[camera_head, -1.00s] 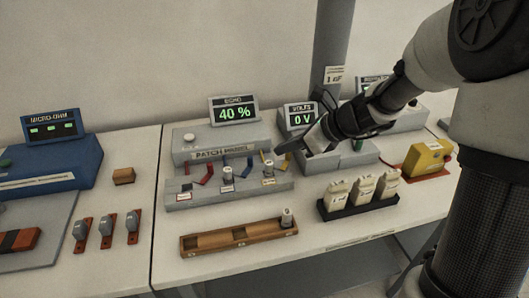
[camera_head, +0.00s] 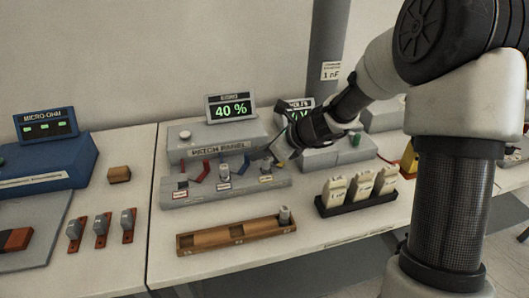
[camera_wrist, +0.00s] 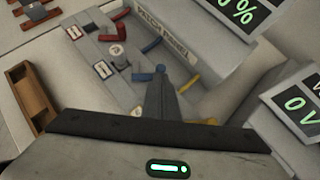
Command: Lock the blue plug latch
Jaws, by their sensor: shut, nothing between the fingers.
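The grey patch panel (camera_head: 225,190) stands on the bench, with red, blue and yellow latch pieces behind its row of sockets. The blue latch (camera_wrist: 151,45) shows as two blue bars in the wrist view. A grey plug (camera_head: 223,172) stands upright in the middle socket, and another grey plug (camera_head: 265,169) stands in the right one. My gripper (camera_wrist: 160,75) is shut and empty. Its tip is at the right end of the lower blue bar; I cannot tell whether it touches. The yellow latch (camera_wrist: 188,84) is just right of the fingers. In the head view my gripper partly hides the panel's right end.
A wooden tray (camera_head: 205,246) with one grey plug (camera_head: 285,215) lies in front of the panel. The display (camera_head: 231,109) reads 40 %. A volts meter (camera_wrist: 300,107) reading 0 V stands close by.

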